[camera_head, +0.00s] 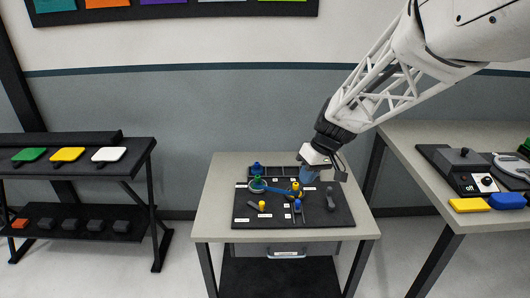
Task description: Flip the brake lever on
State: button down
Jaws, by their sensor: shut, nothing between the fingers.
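A black board (241,217) lies on the small grey table (215,208) in the middle of the head view. It carries several small controls with white labels too small to read, so I cannot tell which is the brake lever. A long blue handle (277,190), a dark lever-like piece (330,199), a yellow-topped piece (263,206) and a blue-topped piece (297,204) stand on it. My gripper (338,175) is shut and empty, pointing down over the board's back right part. It partly hides a bluish piece (309,174). I cannot tell whether it touches anything.
A right-hand table (415,160) holds a dark control box (464,165) and yellow (469,205) and blue (507,201) blocks. A black shelf (140,152) at left holds green, yellow and white pads. Floor gaps separate the three stands.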

jog(key=w+a+f+n+y, duration=0.2)
jog(key=w+f, duration=0.8)
jog(key=w, duration=0.3)
jog(key=n+y, duration=0.1)
jog(key=n, duration=0.1)
send_near(266, 212)
jog(key=shift+g, duration=0.4)
jog(key=w+r, duration=0.1)
jog(key=w+d+r, duration=0.1)
jog(key=w+r, duration=0.1)
jog(key=shift+r, duration=0.1)
jog(key=shift+x, duration=4.95)
